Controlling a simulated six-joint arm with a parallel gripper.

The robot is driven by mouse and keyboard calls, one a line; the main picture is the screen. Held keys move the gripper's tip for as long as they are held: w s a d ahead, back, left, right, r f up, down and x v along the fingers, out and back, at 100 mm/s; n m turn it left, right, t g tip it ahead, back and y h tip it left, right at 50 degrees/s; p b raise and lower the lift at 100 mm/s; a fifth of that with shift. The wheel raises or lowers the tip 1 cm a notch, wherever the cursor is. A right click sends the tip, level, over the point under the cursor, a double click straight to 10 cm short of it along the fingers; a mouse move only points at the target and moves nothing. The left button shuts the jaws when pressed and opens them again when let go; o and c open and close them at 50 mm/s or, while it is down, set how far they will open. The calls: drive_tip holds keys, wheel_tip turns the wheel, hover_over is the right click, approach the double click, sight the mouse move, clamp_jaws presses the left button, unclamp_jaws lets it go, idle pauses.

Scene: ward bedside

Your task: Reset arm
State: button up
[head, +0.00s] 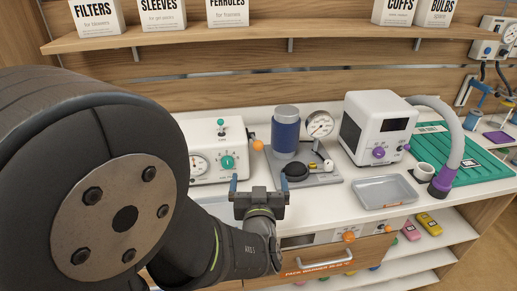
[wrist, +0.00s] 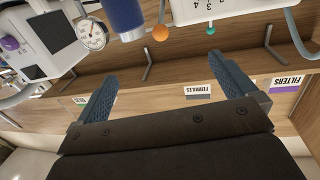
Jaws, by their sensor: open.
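My gripper (head: 259,182) is open and empty, held in front of the counter's near edge in the head view. Its two blue fingers stand apart with nothing between them, and they also show in the wrist view (wrist: 160,80). The wrist view looks at the counter equipment and shelf upside down. My arm fills the left of the head view and hides part of the counter behind it.
A blue cylinder device (head: 286,133) with a gauge stands behind my gripper. A white box with a teal knob (head: 227,162) is to its left. A grey tray (head: 384,192), a white monitor (head: 378,127) and a green mat (head: 470,162) lie right. A wooden shelf (head: 290,33) runs above.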

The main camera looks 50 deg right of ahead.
drive_tip(key=shift+v, duration=2.6)
drive_tip(key=x, duration=1)
drive_tip(key=v, duration=0.6)
